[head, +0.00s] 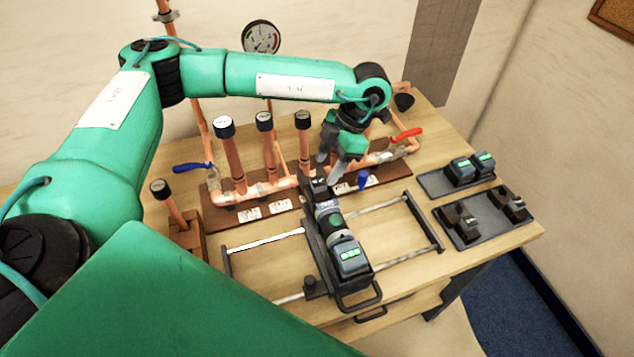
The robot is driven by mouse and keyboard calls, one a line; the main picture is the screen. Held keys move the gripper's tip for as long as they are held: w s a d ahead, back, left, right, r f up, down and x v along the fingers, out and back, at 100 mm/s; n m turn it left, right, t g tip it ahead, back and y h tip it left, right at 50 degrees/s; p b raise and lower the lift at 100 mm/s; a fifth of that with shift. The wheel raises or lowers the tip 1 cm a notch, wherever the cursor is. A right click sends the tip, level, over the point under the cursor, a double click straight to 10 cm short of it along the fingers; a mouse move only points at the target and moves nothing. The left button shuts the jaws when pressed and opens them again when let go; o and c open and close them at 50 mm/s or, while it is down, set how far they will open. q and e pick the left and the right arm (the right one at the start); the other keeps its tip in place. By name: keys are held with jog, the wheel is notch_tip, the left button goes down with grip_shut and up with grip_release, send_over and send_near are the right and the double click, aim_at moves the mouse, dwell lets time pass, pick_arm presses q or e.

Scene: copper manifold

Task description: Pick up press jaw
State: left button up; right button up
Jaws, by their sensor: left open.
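Dark press jaws lie in the lower tray (488,236) on the right side of the bench, one at the left (462,222) and one at the right (511,205). A press tool (335,226) with a green-lit battery lies on a metal rail frame (425,223) at the front middle; its dark head (314,184) points toward the back. My left gripper (334,166) is open, points down, and is just behind the tool head, over the manifold board. It looks empty and is well left of the jaw tray. My right gripper does not show.
The copper manifold (238,165) with capped upright pipes stands behind the rail frame, with blue (190,167) and red (406,134) valve handles. Another tray (432,183) holds two batteries (462,170). A gauge (261,38) is at the back. Bare bench lies between frame and trays.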

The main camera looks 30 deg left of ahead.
aim_at(318, 180)
pick_arm(q)
jog(key=p+x, duration=0.2)
jog(key=x, duration=0.1)
jog(key=shift+s+a+r, duration=0.1)
jog(key=shift+s+a, duration=0.05)
jog(key=shift+s, duration=0.15)
jog(key=shift+a+f, duration=0.1)
jog(key=shift+f, duration=0.4)
jog(key=c, duration=1)
jog(key=shift+c, duration=0.3)
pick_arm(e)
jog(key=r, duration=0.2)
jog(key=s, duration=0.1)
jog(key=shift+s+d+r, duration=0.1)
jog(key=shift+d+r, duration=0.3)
